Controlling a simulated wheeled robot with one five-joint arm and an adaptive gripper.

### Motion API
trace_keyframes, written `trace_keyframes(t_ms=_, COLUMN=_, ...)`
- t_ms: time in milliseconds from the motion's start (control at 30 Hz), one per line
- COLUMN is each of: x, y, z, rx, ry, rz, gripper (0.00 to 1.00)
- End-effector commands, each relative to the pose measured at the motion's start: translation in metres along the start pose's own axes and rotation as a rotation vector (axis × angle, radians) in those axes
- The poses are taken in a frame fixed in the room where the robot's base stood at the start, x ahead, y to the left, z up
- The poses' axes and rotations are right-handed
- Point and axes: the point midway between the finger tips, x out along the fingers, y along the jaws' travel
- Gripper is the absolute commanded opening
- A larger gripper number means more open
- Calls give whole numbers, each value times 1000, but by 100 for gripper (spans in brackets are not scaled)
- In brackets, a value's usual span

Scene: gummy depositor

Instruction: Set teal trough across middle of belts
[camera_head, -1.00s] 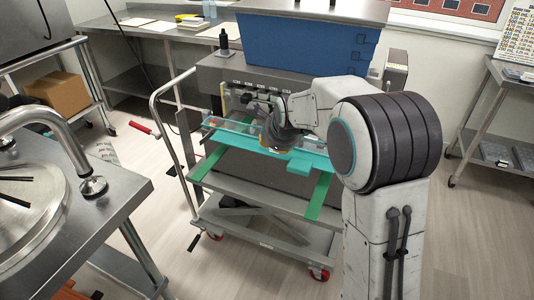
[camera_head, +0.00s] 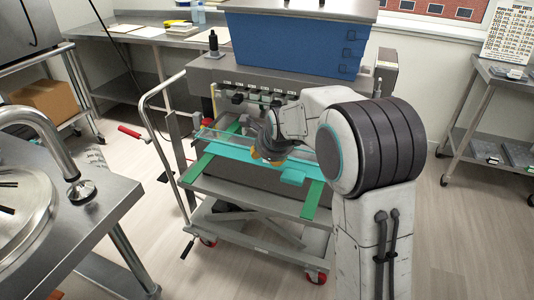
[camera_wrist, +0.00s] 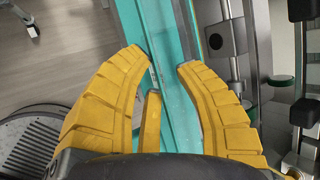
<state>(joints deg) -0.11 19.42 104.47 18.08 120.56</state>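The teal trough (camera_head: 232,148) is a long, shallow piece lying crosswise over two green belts, the left belt (camera_head: 200,166) and the right belt (camera_head: 313,200), in front of the machine. My gripper (camera_head: 268,158) is at the trough's middle. Whether the trough's underside touches the belts cannot be told. My arm hides part of its right end.
The grey machine (camera_head: 220,75) with a blue hopper (camera_head: 290,42) stands close behind the trough. A wheeled lift cart (camera_head: 250,196) carries the belts. A steel table (camera_head: 110,190) stands at the left. Floor is free at the right.

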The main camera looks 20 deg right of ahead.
Motion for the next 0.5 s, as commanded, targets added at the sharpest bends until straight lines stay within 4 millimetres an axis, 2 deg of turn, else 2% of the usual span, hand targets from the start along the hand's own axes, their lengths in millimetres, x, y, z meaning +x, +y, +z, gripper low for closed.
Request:
trace_keyframes(t_ms=267, x=-7, y=-1, z=0, rx=0, ry=-1, rz=-2, gripper=30)
trace_keyframes(t_ms=500, x=-41, y=-1, z=0, rx=0, ry=-2, rz=-4, gripper=30)
